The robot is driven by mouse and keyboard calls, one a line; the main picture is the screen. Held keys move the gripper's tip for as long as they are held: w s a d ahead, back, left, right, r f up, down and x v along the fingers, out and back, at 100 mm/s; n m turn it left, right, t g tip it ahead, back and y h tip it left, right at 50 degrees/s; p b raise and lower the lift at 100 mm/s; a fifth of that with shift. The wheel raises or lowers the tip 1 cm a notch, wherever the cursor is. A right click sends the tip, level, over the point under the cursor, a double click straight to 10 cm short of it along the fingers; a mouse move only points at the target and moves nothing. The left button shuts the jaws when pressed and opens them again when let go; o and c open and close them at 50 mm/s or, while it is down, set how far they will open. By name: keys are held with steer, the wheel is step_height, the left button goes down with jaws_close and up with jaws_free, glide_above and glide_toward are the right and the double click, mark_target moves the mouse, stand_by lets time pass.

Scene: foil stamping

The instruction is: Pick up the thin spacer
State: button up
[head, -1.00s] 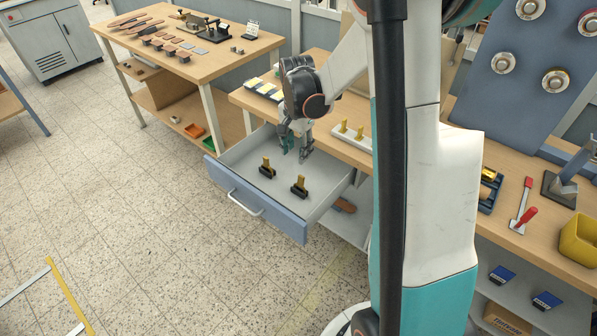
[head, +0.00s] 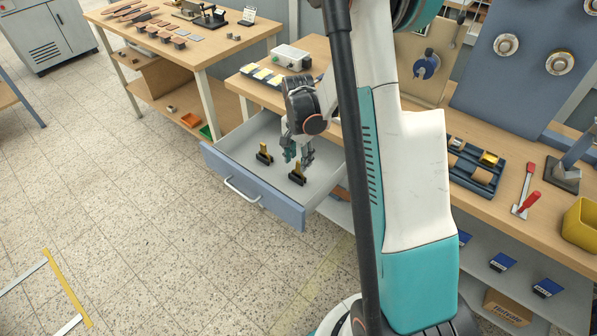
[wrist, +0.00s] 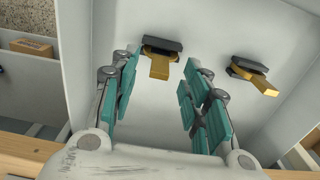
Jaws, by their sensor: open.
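The right piece (head: 298,176) and the left piece (head: 264,155) look alike, so I cannot tell which is the thin spacer. My gripper (head: 298,156) is open and empty, pointing down over the drawer, just behind the right piece. In the wrist view my gripper (wrist: 160,88) has its teal pads spread, with one piece (wrist: 160,62) in line with the gap beyond the fingertips. The other piece (wrist: 254,77) lies outside the right finger, turned at an angle.
The drawer walls close around my gripper, and the bench (head: 240,83) edge is right behind it. A blue tray (head: 472,165), a red-handled tool (head: 528,190) and a yellow bin (head: 582,224) are on the bench at right.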

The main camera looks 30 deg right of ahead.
mark_target(299, 163)
steer(key=f, duration=0.2)
steer(key=f+b, duration=0.1)
steer(key=f, duration=0.1)
steer(key=shift+w+d+f+b, duration=0.15)
steer(key=shift+d+f+b, duration=0.05)
steer(key=shift+b, duration=0.1)
steer(key=shift+r, duration=0.1)
steer(key=c, duration=0.8)
steer(key=shift+c, duration=0.2)
